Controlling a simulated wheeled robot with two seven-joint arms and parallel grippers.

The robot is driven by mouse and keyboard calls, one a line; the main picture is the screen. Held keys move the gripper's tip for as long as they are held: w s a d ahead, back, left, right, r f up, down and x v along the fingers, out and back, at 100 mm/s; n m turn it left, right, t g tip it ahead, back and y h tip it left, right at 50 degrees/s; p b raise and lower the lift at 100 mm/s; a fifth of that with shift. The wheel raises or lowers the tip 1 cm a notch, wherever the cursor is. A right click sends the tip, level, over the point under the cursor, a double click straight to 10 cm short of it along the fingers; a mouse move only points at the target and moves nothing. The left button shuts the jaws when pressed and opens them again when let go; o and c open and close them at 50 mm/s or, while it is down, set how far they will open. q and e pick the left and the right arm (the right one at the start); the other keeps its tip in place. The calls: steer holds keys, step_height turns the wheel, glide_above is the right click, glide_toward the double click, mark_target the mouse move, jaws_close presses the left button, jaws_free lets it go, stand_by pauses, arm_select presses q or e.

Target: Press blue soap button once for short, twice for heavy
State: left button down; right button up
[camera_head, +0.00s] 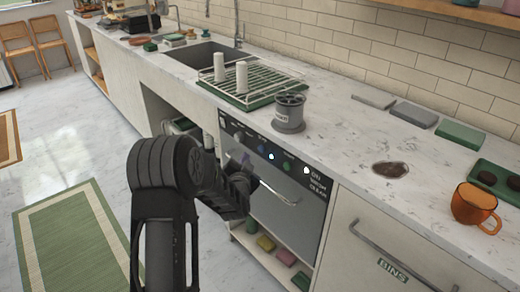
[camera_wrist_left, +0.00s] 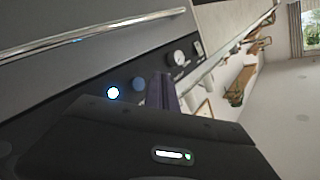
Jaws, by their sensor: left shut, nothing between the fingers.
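The dishwasher's dark control panel (camera_head: 296,176) is on the front under the counter. It carries a dull blue button (camera_head: 261,149), a bright lit button or lamp (camera_head: 271,156) and a green one (camera_head: 287,166). In the left wrist view the blue button (camera_wrist_left: 138,84) sits between the lit one (camera_wrist_left: 113,93) and the fingers. My left gripper (camera_head: 247,160) is shut and empty, in front of the panel near the blue button. Its fingertips (camera_wrist_left: 162,82) show beside the button in the wrist view; I cannot tell whether they touch the panel. My right gripper is not in view.
A metal bar handle (camera_head: 268,182) crosses the front just below the panel. A grey canister (camera_head: 289,113) stands on the counter above it, beside a drying rack (camera_head: 262,83). An orange mug (camera_head: 475,205) stands at the right. The floor is clear around a green rug (camera_head: 70,240).

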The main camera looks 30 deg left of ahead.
mark_target(261, 150)
arm_select(q)
steer(key=shift+w+d+b, duration=0.2)
steer(key=shift+w+d, duration=0.05)
steer(key=shift+w, duration=0.5)
steer(key=shift+w+d+b, duration=0.2)
steer(key=shift+w, duration=0.55)
stand_by(0.9)
steer(key=shift+w+d, duration=0.15)
steer(key=shift+w, duration=0.25)
steer(key=shift+w+d+b, duration=0.15)
steer(key=shift+w+b, duration=0.25)
steer(key=shift+w, duration=0.05)
stand_by(0.7)
steer(key=shift+s, duration=0.1)
steer(key=shift+s+a, duration=0.25)
steer(key=shift+s, duration=0.5)
